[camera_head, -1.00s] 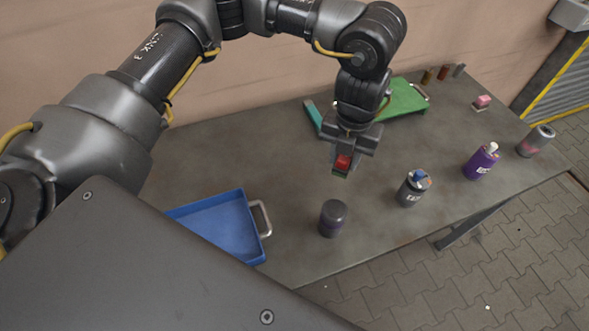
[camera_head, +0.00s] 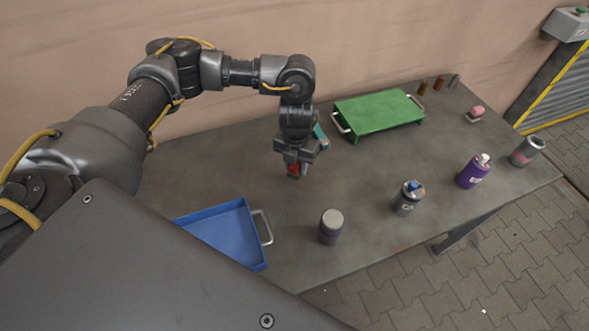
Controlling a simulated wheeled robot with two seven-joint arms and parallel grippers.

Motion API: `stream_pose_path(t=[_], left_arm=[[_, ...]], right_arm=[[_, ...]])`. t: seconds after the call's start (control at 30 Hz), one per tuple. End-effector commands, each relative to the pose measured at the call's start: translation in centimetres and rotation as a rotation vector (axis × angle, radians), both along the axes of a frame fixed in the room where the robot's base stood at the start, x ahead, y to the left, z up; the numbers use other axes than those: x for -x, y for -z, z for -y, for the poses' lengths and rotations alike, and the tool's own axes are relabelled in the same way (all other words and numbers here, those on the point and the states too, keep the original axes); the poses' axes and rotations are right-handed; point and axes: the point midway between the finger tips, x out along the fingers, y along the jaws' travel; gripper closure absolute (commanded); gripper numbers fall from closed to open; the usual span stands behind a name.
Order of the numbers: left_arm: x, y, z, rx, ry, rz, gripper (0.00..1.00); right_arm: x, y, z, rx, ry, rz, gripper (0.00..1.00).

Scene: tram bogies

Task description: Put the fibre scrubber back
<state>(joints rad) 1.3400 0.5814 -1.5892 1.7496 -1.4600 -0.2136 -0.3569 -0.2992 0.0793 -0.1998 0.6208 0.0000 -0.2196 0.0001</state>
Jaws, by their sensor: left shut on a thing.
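My left gripper (camera_head: 294,166) points down over the middle of the table. It is shut on the fibre scrubber (camera_head: 294,171), a small red block, mostly hidden between the fingers. I cannot tell whether the scrubber touches the table. My right gripper is not in view.
A blue tray (camera_head: 262,262) stands at the left front, a green tray (camera_head: 353,128) at the back. A teal thing (camera_head: 321,138) lies behind the gripper. A dark can (camera_head: 331,228), a blue-topped can (camera_head: 407,199), a purple can (camera_head: 473,171) and a pink block (camera_head: 477,111) stand rightward.

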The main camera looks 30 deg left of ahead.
Motion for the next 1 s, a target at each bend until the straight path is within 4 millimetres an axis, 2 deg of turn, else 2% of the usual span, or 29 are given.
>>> stream_pose_path(t=[0.13,0.4,0.83,0.87,1.0], left_arm=[[-0.1,0.5,-0.4,-0.001,-0.004,0.0,0.92],[-0.1,3.4,-0.5,0.0,-0.003,-0.001,0.92],[-0.1,4.1,-0.6,-0.001,-0.001,0.0,0.92],[-0.1,4.0,-0.6,-0.001,-0.001,0.0,0.65],[-0.1,4.0,-0.6,-0.001,-0.001,0.0,0.47]], right_arm=[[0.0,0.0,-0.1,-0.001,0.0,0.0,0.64],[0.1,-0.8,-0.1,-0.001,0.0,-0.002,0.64],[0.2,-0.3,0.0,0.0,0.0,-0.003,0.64],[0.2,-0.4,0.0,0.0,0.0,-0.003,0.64],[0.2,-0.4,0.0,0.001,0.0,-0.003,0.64]])
